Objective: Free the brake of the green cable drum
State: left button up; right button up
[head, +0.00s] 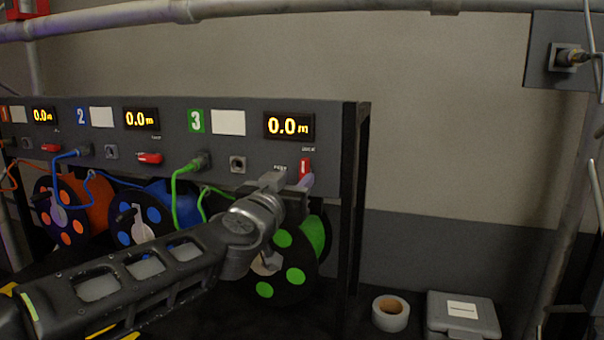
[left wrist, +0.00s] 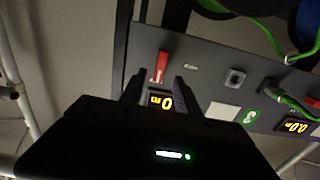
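The green cable drum (head: 313,236) sits under the panel at section 3, partly hidden behind my left arm. Its red brake lever (head: 305,168) stands upright on the panel, below and right of the 0.0 m display (head: 289,126). My left gripper (head: 290,181) is at the panel just below the lever. In the left wrist view the gripper (left wrist: 158,84) is open and empty, its fingers apart. The red lever (left wrist: 160,66) lies just beyond the fingertips, between their lines; I cannot tell whether they touch it. My right gripper is not in view.
The orange drum (head: 97,205) and blue drum (head: 187,205) are to the left; their red levers (head: 51,148) (head: 150,158) lie flat. A green cable (head: 175,185) loops from the panel. A tape roll (head: 390,313) and grey case (head: 462,316) lie at the right.

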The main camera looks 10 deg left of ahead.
aim_at(303, 171)
pick_arm(q)
jog(key=w, duration=0.5)
jog(key=shift+w+d, duration=0.15)
jog(key=shift+w, duration=0.05)
grip_shut()
dwell(0.4)
